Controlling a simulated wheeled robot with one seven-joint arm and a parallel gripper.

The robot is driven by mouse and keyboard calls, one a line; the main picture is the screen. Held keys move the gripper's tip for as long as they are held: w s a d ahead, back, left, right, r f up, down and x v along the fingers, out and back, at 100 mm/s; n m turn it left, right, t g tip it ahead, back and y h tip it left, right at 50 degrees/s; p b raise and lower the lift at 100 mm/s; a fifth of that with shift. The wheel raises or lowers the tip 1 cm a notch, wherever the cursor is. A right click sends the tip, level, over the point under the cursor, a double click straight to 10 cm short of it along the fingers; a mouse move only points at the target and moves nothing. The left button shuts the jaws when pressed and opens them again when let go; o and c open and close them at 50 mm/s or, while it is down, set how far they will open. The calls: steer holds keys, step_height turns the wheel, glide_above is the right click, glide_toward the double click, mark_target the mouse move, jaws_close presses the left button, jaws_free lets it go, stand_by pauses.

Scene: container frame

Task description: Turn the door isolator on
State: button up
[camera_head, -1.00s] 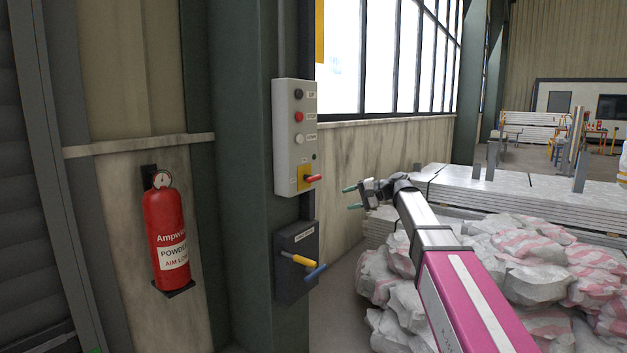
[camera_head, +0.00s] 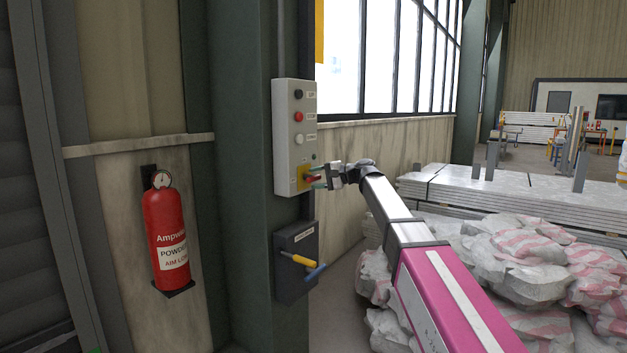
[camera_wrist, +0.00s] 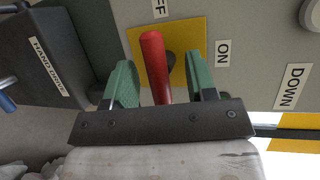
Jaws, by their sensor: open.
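The door isolator is a red handle on a yellow plate (camera_wrist: 193,40) low on the light grey control box (camera_head: 283,130). In the wrist view the red handle (camera_wrist: 155,65) lies between my two green fingers, with a gap on each side. OFF and ON labels (camera_wrist: 223,52) are printed by the plate; the handle's base sits between them. My gripper (camera_head: 318,178) is open at the handle, reaching in from the right. In the head view the fingers partly cover the handle.
A dark box (camera_head: 294,262) with a yellow and blue lever hangs just below the control box. A red fire extinguisher (camera_head: 165,225) is on the wall at left. White sacks (camera_head: 520,260) and stacked panels (camera_head: 530,195) lie to the right.

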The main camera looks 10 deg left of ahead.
steer(key=shift+a+f, duration=0.1)
steer(key=shift+a, duration=0.45)
steer(key=c, duration=0.9)
